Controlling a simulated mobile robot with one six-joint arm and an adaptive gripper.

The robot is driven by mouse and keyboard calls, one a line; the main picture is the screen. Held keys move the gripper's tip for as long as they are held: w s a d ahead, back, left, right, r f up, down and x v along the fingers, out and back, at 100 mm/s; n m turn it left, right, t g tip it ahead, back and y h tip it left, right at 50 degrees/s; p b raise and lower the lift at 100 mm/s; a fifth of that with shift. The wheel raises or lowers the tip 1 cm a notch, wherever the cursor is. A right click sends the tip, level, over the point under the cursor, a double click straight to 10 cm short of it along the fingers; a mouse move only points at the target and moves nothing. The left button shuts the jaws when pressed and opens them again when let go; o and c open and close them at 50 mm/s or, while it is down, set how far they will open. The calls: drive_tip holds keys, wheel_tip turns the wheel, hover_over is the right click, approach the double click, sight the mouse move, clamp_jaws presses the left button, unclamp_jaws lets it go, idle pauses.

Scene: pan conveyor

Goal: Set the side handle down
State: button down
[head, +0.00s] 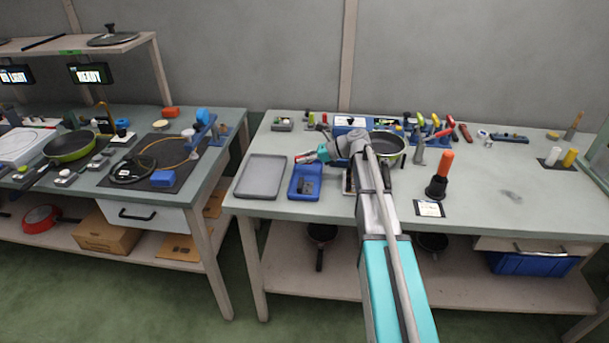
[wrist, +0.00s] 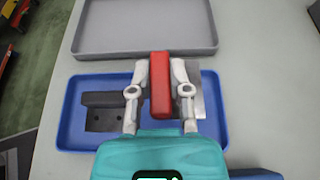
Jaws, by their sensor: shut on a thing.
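My gripper (wrist: 160,90) is shut on a red side handle (wrist: 160,84), a block held upright in the picture between the two fingers. In the head view my gripper (head: 312,156) holds the red handle (head: 303,158) above the blue tray (head: 293,194). In the wrist view the blue tray (wrist: 70,130) lies under the fingers. A dark part with two holes (wrist: 104,113) lies in its left half. A grey metal plate (wrist: 197,92) shows right of the fingers; I cannot tell whether it belongs to the held handle.
An empty grey tray (head: 262,177) lies left of the blue tray; its flat floor (wrist: 145,22) is clear in the wrist view. A black pan (head: 388,145) sits behind my arm. An orange-handled tool (head: 441,175) stands to the right. The right bench has free room.

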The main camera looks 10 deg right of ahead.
drive_tip(key=shift+d+f, duration=0.2)
drive_tip(key=shift+f, duration=0.05)
drive_tip(key=shift+w+d+f+b, duration=0.15)
drive_tip(key=shift+d+f+b, duration=0.3)
drive_tip(key=shift+f+b, duration=1.6)
drive_tip(key=shift+b, duration=0.05)
drive_tip(key=shift+f, duration=0.15)
drive_tip(key=c, duration=0.6)
unclamp_jaws()
drive_tip(key=shift+r, duration=0.25)
